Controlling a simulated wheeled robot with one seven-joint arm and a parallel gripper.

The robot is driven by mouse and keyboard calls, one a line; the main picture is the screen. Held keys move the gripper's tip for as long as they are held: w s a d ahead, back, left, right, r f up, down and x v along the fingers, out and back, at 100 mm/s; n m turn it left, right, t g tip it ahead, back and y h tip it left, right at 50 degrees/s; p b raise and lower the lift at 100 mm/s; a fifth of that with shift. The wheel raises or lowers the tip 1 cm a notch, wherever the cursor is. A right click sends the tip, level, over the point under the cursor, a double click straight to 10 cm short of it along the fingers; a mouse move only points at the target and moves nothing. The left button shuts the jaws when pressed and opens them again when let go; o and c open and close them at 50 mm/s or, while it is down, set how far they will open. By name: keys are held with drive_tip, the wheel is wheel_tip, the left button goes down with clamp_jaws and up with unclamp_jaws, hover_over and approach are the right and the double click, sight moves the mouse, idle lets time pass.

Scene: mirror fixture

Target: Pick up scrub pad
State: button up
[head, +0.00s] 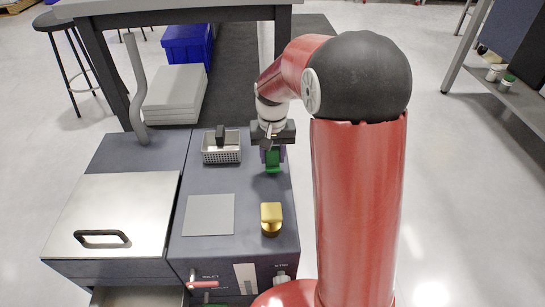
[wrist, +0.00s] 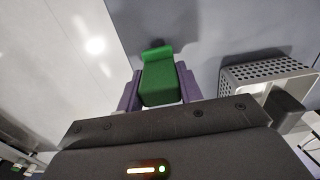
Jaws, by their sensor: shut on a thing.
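The scrub pad looks to be the green block with a raised rounded end (wrist: 158,80), which sits between the purple fingers of my gripper (wrist: 159,90) in the wrist view. The fingers are closed against its two sides. In the head view the green pad (head: 272,165) shows just below my gripper (head: 272,156), over the back right of the dark grey worktop. A shadow lies beside the pad's far end. I cannot tell whether the pad touches the surface or hangs just above it.
A perforated metal basket (head: 221,155) with a black block in it stands left of my gripper. A gold knob-like object (head: 271,219) and a flat grey plate (head: 208,216) lie nearer. A steel lid with a black handle (head: 110,215) is at left. The worktop's right edge is close.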

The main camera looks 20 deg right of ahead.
sight(273, 148)
wheel_tip(273, 148, up, 19)
drive_tip(key=p, duration=0.3)
drive_tip(key=shift+f, duration=0.15)
drive_tip(key=o, duration=0.4)
drive_tip(key=shift+c, duration=1)
drive_tip(key=shift+s, duration=0.1)
